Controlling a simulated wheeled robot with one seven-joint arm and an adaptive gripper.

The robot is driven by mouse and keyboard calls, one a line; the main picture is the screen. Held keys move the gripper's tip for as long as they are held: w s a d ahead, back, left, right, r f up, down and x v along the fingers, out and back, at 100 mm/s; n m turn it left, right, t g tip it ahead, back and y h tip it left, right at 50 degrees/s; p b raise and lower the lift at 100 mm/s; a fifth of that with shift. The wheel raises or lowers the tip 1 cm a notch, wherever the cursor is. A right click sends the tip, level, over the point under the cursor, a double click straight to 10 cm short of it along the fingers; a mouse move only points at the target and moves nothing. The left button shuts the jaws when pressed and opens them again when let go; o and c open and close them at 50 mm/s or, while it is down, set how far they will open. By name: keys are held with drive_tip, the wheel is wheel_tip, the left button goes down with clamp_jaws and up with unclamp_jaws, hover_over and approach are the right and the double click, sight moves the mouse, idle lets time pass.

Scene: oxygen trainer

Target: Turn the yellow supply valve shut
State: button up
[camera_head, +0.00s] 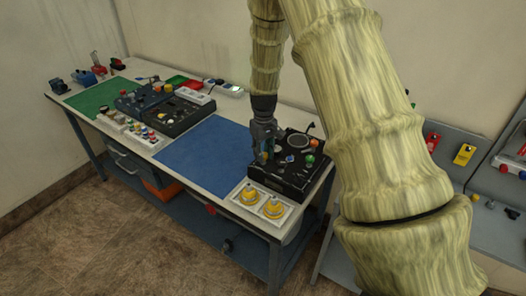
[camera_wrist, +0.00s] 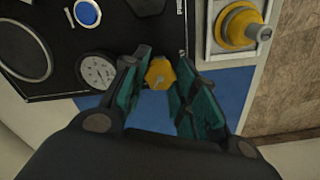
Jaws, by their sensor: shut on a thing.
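The yellow supply valve (camera_wrist: 160,72) is a small lobed yellow knob at the near edge of the black trainer panel (camera_wrist: 120,30). My gripper (camera_wrist: 158,80) is around it, with one teal-lined finger on each side, shut on the knob. In the head view my gripper (camera_head: 263,152) points down at the left part of the black trainer panel (camera_head: 285,188). There the knob is mostly hidden by the fingers, and its turn angle cannot be told.
A round gauge (camera_wrist: 97,70) and a blue knob (camera_wrist: 88,12) sit close by on the panel. A white tray (camera_head: 258,214) with two yellow dials stands in front. A blue mat (camera_head: 205,150) lies clear to the left. A black control box (camera_head: 180,118) stands farther left.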

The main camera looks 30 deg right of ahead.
drive_tip(key=m+p, duration=0.1)
drive_tip(key=m, duration=0.4)
drive_tip(key=shift+s+m, duration=0.1)
drive_tip(key=shift+m, duration=0.2)
drive_tip(key=shift+m+p, duration=0.4)
drive_tip(key=shift+m, duration=1.8)
drive_tip(key=o, duration=1)
drive_tip(key=shift+r, duration=0.55)
wheel_tip(320, 180, up, 11)
drive_tip(key=shift+f, duration=0.1)
